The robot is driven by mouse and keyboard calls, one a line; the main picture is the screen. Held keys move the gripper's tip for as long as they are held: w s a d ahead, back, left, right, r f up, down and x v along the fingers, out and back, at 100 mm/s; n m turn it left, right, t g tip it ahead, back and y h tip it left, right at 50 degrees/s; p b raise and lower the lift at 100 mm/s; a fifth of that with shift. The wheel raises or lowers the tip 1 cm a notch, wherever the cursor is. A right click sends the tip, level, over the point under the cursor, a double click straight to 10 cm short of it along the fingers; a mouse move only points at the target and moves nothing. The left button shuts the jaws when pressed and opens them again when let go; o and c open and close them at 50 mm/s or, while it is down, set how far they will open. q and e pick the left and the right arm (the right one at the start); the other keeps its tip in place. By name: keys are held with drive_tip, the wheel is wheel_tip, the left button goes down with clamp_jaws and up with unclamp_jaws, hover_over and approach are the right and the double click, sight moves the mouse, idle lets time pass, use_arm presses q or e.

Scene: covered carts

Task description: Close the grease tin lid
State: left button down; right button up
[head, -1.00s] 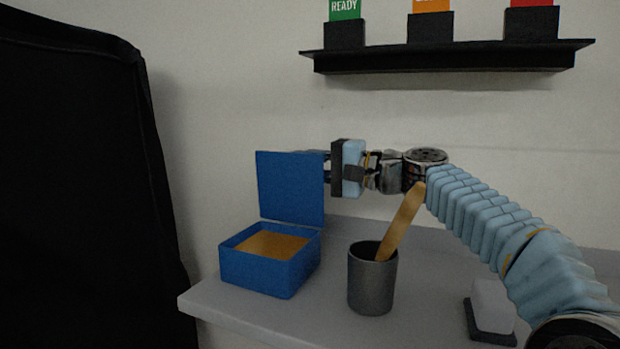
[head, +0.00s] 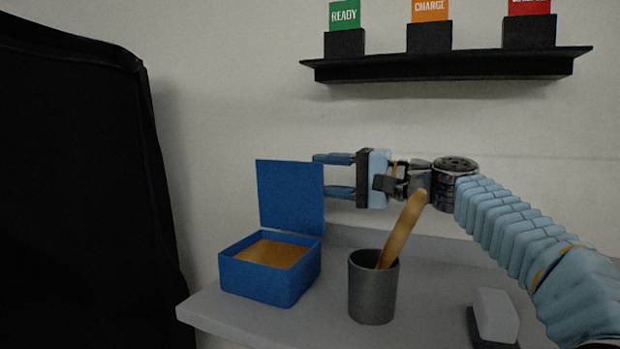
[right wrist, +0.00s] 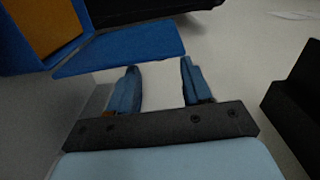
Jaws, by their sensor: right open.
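The blue grease tin (head: 262,283) stands on the grey cart top with brown grease (head: 275,252) inside. Its blue lid (head: 290,197) stands upright at the back edge, so the tin is open. My right gripper (head: 318,174) is open and empty, its two blue fingers pointing left at the lid's right edge, the fingertips close to it or partly behind it. In the right wrist view the lid (right wrist: 122,47) lies just beyond the spread fingers (right wrist: 160,75), and the tin's grease (right wrist: 45,22) shows at upper left. My left gripper is not in view.
A dark grey cup (head: 372,290) with a wooden stick (head: 403,229) stands right of the tin, below my right arm. A brush-like block (head: 494,318) lies further right. A black shelf (head: 445,64) with coloured signs hangs above. A black cover (head: 85,190) fills the left.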

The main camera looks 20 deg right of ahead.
drive_tip(key=v, duration=0.9)
drive_tip(key=shift+s+d+b, duration=0.2)
drive_tip(key=shift+s+b, duration=0.05)
drive_tip(key=shift+b, duration=0.2)
